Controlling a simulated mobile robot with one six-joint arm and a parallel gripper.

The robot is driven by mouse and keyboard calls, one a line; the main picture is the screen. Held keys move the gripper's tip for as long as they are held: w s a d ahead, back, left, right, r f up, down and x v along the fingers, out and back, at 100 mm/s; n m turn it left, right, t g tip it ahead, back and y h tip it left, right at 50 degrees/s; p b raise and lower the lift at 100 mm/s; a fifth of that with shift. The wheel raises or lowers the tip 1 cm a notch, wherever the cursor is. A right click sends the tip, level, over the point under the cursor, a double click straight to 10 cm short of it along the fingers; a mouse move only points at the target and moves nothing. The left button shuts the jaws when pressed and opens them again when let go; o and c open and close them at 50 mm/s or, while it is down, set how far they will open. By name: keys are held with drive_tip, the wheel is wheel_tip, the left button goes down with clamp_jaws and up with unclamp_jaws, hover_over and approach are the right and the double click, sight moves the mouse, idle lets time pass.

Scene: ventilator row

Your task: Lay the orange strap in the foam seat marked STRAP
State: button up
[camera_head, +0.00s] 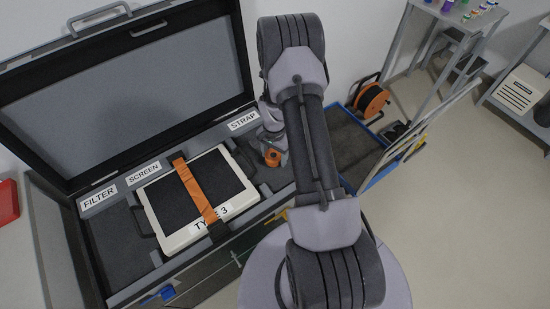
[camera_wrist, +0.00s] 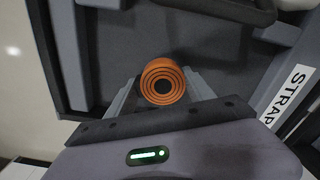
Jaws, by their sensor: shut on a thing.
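My gripper (camera_wrist: 160,95) is shut on the orange strap (camera_wrist: 160,82), a tight roll seen end-on in the wrist view. In the head view the roll (camera_head: 273,157) shows below the STRAP label (camera_head: 243,121). The grey foam seat (camera_wrist: 225,55) lies behind the roll in the wrist view, with the STRAP label (camera_wrist: 287,95) at the right. The roll is over the seat's area; I cannot tell whether it touches the foam. My gripper and arm hide part of the seat in the head view.
The open black case has seats labelled FILTER (camera_head: 98,197) and SCREEN (camera_head: 143,173). A white-framed TYPE 3 panel (camera_head: 180,235) with an orange band across it sits in the middle. A blue-edged tray (camera_head: 350,150) and an orange reel (camera_head: 371,100) are right of my arm.

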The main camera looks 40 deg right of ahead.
drive_tip(key=shift+f, duration=0.5)
drive_tip(key=o, duration=1.4)
wheel_tip(320, 180, up, 12)
drive_tip(key=r+p, duration=0.1)
drive_tip(key=p, duration=0.4)
wheel_tip(320, 180, up, 10)
drive_tip(key=n+t, duration=0.1)
drive_tip(key=n, duration=0.1)
hover_over(275, 155)
drive_tip(key=w+a, duration=0.2)
drive_tip(key=a, duration=0.2)
drive_tip(key=s+a+r+n+t, duration=0.1)
drive_tip(key=s+a+r, duration=0.1)
drive_tip(key=a+r, duration=0.4)
drive_tip(key=s+a+r+n+t, duration=0.15)
drive_tip(key=a+r, duration=0.25)
drive_tip(key=r, duration=0.5)
drive_tip(key=s+a+r+n+t+y, duration=0.1)
drive_tip(key=s+a+r, duration=0.3)
drive_tip(key=s, duration=0.4)
drive_tip(key=s+a+r+n+t+y, duration=0.1)
drive_tip(key=s+a+r+n, duration=0.3)
drive_tip(key=s+a, duration=0.3)
drive_tip(key=shift+s+a+r+b, duration=0.3)
drive_tip(key=shift+s+r, duration=0.1)
drive_tip(key=shift+s, duration=0.05)
